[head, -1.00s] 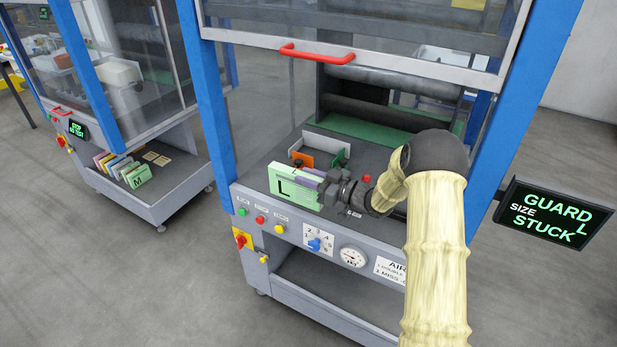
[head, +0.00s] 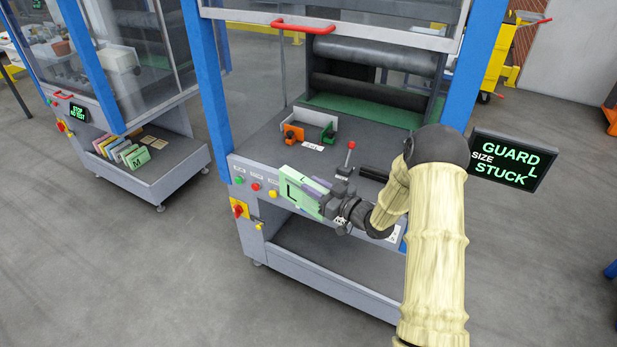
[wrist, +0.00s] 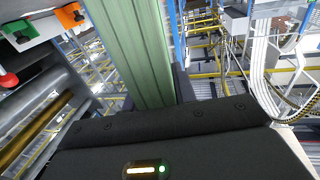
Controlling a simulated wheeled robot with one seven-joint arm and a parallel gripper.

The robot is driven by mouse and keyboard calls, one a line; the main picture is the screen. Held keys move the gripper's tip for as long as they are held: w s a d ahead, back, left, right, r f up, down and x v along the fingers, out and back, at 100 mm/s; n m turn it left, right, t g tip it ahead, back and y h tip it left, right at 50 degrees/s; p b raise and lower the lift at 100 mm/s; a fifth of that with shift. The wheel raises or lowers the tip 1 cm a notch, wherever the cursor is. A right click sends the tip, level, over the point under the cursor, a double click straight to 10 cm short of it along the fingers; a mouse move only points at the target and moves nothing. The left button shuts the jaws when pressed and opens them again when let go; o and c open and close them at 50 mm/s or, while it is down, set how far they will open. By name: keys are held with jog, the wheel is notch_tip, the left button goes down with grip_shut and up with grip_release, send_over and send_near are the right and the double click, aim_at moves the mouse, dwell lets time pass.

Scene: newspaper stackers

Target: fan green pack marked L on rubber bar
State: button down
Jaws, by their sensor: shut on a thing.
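The green pack (head: 291,192) bears a black L on its face and is tilted, held at the front edge of the middle machine. My gripper (head: 320,194) is shut on it from the right. In the wrist view the pack (wrist: 138,50) shows as a ribbed green block standing out from the gripper (wrist: 150,105). A short black bar (head: 373,173), which looks like the rubber bar, lies on the machine's bed, right of the red-knobbed lever. The pack is apart from this bar.
The red-knobbed lever (head: 347,160) stands close behind my gripper. A white bracket (head: 312,125) with an orange block (head: 292,132) and a green block (head: 328,132) stands further back. The raised guard has a red handle (head: 303,26). A screen (head: 508,160) reads GUARD STUCK, SIZE L.

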jog(key=s+d+f+m+t+h, duration=0.4)
jog(key=s+d+f+m+h, duration=0.1)
jog(key=s+d+f+h, duration=0.2)
jog(key=shift+s+f+h, duration=0.2)
jog(key=shift+s+h, duration=0.1)
jog(key=shift+s, duration=0.45)
jog(key=shift+w, duration=0.15)
